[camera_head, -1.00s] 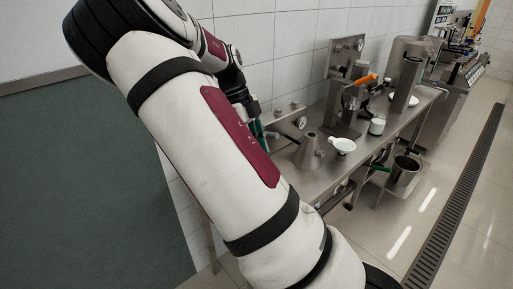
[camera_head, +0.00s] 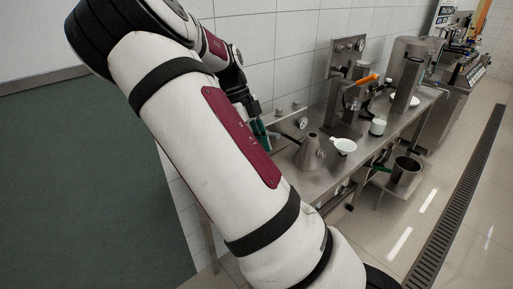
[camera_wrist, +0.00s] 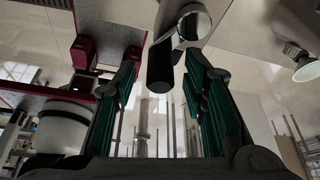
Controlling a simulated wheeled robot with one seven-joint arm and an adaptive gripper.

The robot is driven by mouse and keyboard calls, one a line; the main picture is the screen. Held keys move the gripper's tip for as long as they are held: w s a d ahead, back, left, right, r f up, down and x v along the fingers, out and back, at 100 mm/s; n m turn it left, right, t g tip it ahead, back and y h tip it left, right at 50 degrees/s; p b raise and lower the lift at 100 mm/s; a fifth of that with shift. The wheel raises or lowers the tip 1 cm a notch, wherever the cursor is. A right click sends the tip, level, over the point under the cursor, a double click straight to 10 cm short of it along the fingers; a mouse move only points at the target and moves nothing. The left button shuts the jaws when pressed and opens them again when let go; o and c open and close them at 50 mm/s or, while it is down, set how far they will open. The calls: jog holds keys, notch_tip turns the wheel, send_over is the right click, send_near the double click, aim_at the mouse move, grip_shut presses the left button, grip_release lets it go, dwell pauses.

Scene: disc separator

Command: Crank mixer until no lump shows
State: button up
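In the wrist view my gripper (camera_wrist: 161,75) points at a dark cylindrical handle (camera_wrist: 160,62) on a shiny metal crank arm (camera_wrist: 178,15). The handle's end shows between the two green-padded fingers, with a visible gap on each side, so the fingers are open and not pressed on it. In the head view my gripper (camera_head: 259,128) is partly hidden behind my arm, beside a small steel unit with a round gauge (camera_head: 303,123) and a dark bar (camera_head: 287,137). I cannot tell for certain which unit is the mixer. No mix or lumps can be seen.
A steel cone-shaped vessel (camera_head: 309,156), a white funnel (camera_head: 344,146) and a white cup (camera_head: 377,127) stand on the steel bench. Beyond is a taller machine with an orange handle (camera_head: 366,79).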

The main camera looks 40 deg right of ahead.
jog(key=v, duration=1.1)
jog(key=shift+r, duration=0.4)
jog(key=shift+w, duration=0.1)
